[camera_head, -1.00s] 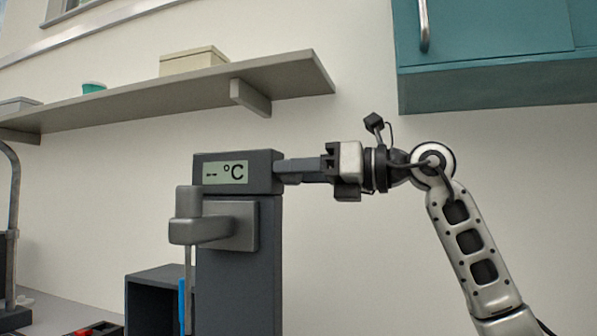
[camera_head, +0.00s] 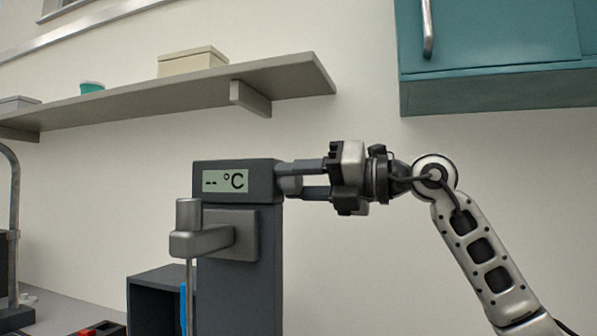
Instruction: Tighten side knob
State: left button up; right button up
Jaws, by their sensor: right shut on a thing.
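The membrane rig (camera_head: 238,270) is a dark grey column with a head box whose display (camera_head: 224,181) reads "-- °C". A grey side knob (camera_head: 290,186) sticks out of the right side of the head box. My right gripper (camera_head: 291,183) comes in from the right and is shut on the side knob, one finger above it and one below. The fingertips partly hide the knob. My left gripper is not in view.
A metal bracket (camera_head: 215,238) with a vertical rod sticks out from the column's front. A dark open box (camera_head: 155,300) stands at its left. A wall shelf (camera_head: 170,100) and a teal cabinet (camera_head: 490,50) are above. The wall right of the rig is clear.

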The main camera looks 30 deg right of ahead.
jog(key=m+p, duration=0.1)
jog(key=m, duration=0.2)
jog(key=shift+r, duration=0.1)
jog(key=m+p, duration=0.2)
jog(key=m, duration=0.1)
jog(key=shift+m, duration=0.3)
jog(key=m+p, duration=0.2)
jog(key=m, duration=0.1)
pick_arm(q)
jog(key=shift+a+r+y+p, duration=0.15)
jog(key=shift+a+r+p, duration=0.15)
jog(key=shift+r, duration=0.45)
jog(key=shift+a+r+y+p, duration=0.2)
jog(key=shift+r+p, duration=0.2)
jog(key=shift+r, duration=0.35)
pick_arm(e)
jog(key=shift+m, duration=1)
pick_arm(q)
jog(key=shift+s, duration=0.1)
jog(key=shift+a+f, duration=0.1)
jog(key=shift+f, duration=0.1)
pick_arm(e)
jog(key=shift+m, duration=0.3)
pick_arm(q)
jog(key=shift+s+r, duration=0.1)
pick_arm(e)
jog(key=o, duration=1)
